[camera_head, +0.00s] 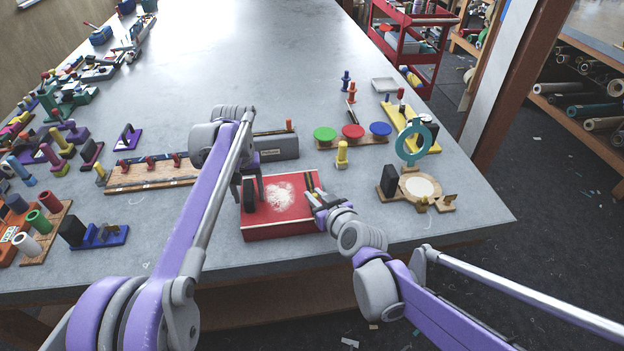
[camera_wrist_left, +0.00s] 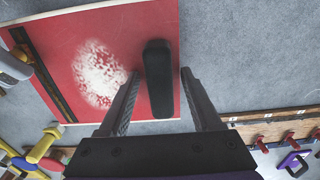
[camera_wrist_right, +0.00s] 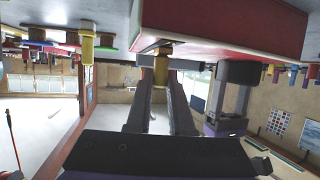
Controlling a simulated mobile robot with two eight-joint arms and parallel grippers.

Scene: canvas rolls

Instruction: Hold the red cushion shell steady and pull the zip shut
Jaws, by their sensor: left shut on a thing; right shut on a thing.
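The red cushion shell (camera_head: 285,226) is a red box-like block with a pale fluffy patch on top, lying near the table's front edge. A black upright grip (camera_wrist_left: 158,90) stands at one side of it. My left gripper (camera_head: 250,188) is shut on this black grip. The dark zip strip (camera_wrist_left: 40,75) runs along the opposite side and shows in the left wrist view. My right gripper (camera_head: 316,198) is at the zip side. In the right wrist view its fingers are shut on a yellow zip pull (camera_wrist_right: 161,66). How far the zip is closed cannot be told.
A grey box (camera_head: 277,146) stands just behind the shell. A yellow peg (camera_head: 342,156) and a board with green, red and blue discs (camera_head: 352,131) are behind right. A teal ring stand (camera_head: 412,141) is right. Many fixtures crowd the left; the table's far middle is clear.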

